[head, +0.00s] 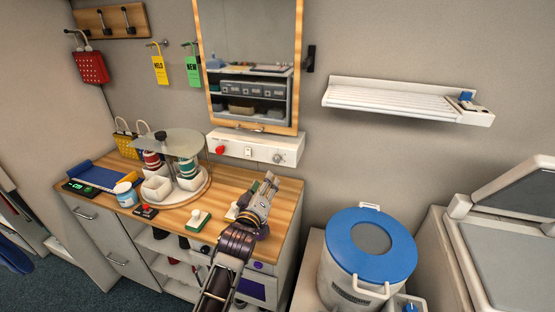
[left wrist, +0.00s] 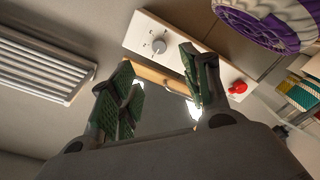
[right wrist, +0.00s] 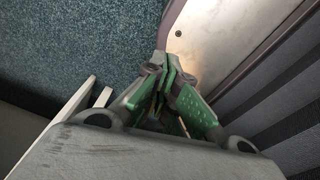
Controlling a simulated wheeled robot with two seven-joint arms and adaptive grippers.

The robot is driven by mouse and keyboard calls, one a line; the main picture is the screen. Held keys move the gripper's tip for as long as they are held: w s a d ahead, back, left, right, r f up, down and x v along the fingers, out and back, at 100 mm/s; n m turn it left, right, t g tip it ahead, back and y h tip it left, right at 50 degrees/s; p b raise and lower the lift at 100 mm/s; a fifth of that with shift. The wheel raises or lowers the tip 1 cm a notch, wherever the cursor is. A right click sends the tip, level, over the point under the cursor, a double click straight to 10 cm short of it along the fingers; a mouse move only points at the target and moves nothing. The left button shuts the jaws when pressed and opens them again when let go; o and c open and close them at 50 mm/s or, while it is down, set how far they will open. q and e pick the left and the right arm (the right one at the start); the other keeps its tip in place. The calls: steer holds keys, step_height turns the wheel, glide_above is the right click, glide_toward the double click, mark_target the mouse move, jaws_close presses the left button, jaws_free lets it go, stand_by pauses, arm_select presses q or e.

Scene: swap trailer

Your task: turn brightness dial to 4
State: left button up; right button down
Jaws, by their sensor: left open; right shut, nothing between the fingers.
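The brightness dial looks to be the round grey knob (head: 278,158) at the right end of the white control panel (head: 233,146) below the mirror. The knob (left wrist: 159,46) also shows in the left wrist view, with tick marks around it too small to read. My left gripper (head: 268,184) is open and empty over the counter, below and in front of the panel, apart from the knob. Its fingers (left wrist: 157,66) spread on either side in the left wrist view. My right gripper (right wrist: 165,88) is shut and empty, above the carpeted floor, out of the head view.
A blue-lidded drum (head: 348,284) stands to the right.

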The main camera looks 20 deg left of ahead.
arm_select(q)
steer(key=shift+r, duration=0.15)
steer(key=p, duration=0.1)
glide_toward(276, 160)
steer(key=shift+w, duration=2.95)
steer(key=shift+w+a+p, duration=0.1)
steer(key=shift+w+p, duration=0.25)
steer(key=shift+w, duration=1.3)
arm_select(e)
steer(key=shift+s+a+r, duration=0.1)
steer(key=shift+a+r, duration=0.4)
steer(key=shift+r, duration=0.35)
steer(key=shift+d, duration=0.1)
arm_select(q)
steer(key=c, duration=1)
steer(key=shift+c, duration=0.2)
arm_select(e)
steer(key=shift+d, duration=0.25)
